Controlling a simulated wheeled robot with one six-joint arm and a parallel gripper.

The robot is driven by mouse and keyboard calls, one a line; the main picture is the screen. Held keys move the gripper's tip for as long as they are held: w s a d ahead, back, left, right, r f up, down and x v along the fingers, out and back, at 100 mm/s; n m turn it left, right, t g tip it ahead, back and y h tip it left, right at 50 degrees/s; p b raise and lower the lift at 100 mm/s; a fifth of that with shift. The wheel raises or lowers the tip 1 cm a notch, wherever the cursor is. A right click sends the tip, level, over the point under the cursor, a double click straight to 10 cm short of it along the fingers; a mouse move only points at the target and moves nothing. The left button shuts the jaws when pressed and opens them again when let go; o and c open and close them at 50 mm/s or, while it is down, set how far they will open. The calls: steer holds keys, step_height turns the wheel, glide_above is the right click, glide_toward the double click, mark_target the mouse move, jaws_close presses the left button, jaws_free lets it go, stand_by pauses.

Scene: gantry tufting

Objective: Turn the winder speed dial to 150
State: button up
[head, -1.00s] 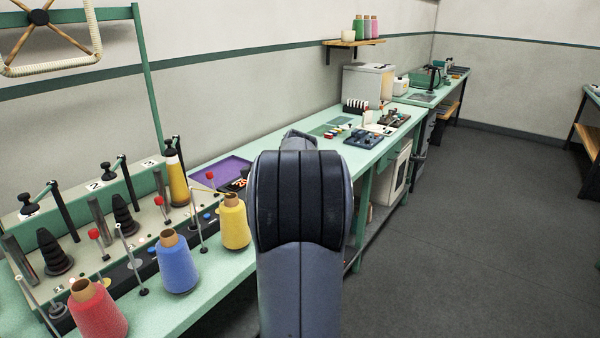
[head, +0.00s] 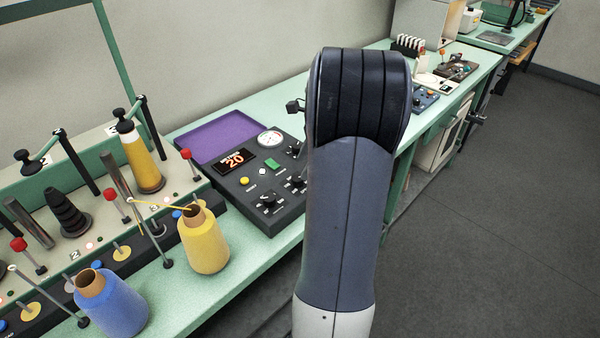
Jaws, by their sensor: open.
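A dark control panel (head: 258,218) lies on the green bench, left of my arm. Its lit display (head: 235,160) reads 20 in orange; the small heading above is too small to read surely. Black knobs sit near its front edge, one at the left (head: 268,201) and one at the right (head: 298,182). Another dark control (head: 294,150) is partly beside my arm. I cannot tell from the tiny labels which one is the winder speed dial. My gripper is hidden behind my large arm link; only a small black piece sticks out left of it.
The panel also has a round gauge (head: 271,138), a green button (head: 271,163) and a yellow button (head: 244,181). A purple tray (head: 212,140) lies behind it. A yellow cone (head: 203,242) and a blue cone (head: 110,305) stand near the bench's front edge. Floor is clear at right.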

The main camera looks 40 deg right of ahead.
mark_target(297, 177)
steer(key=shift+x, duration=2.1)
steer(key=shift+c, duration=0.3)
steer(key=c, duration=0.9)
